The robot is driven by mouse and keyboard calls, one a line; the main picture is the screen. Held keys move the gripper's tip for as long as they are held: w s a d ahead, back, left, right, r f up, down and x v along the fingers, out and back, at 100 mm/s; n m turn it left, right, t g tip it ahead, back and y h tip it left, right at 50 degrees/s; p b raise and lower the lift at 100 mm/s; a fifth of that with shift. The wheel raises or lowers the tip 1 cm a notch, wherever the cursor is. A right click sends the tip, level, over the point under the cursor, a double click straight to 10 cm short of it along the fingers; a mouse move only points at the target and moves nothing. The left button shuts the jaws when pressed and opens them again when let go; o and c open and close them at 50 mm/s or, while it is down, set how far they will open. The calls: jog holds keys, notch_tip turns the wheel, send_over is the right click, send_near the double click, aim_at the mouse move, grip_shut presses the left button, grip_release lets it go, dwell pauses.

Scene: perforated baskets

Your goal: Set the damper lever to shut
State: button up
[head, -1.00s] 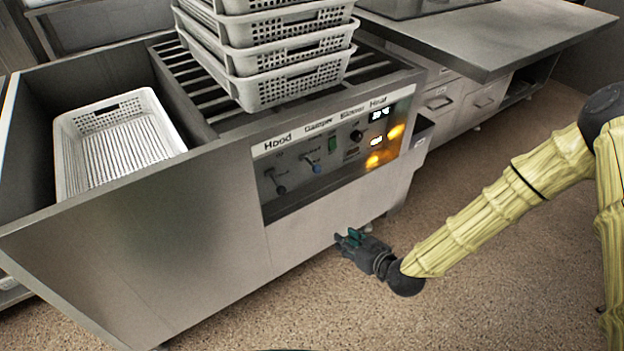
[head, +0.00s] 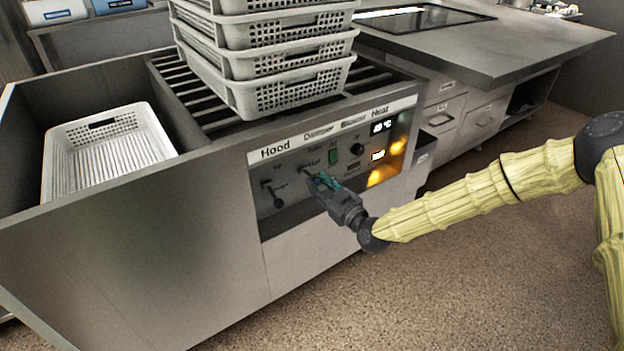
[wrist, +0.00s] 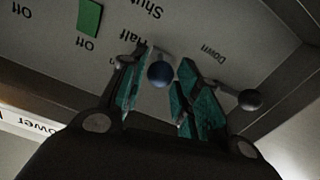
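The damper lever (wrist: 160,75) has a round blue knob, seen in the wrist view beside the printed words "Half" and "Shut", which appear upside down. My gripper (wrist: 157,92) is open, with one green-padded finger on each side of the knob; I cannot tell whether either touches it. In the head view my gripper (head: 316,180) is at the front control panel (head: 350,150), and its fingers mostly hide the damper lever. The lever's exact setting is hard to tell.
The hood lever (head: 277,201) with a black knob is just left of the damper lever; it also shows close to the right finger in the wrist view (wrist: 250,100). A green switch (head: 333,157) is to the right. Stacked white baskets (head: 285,90) stand above the panel.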

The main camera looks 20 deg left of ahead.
aim_at(312, 176)
jog(key=shift+x, duration=2.15)
jog(key=shift+f, duration=0.1)
grip_shut()
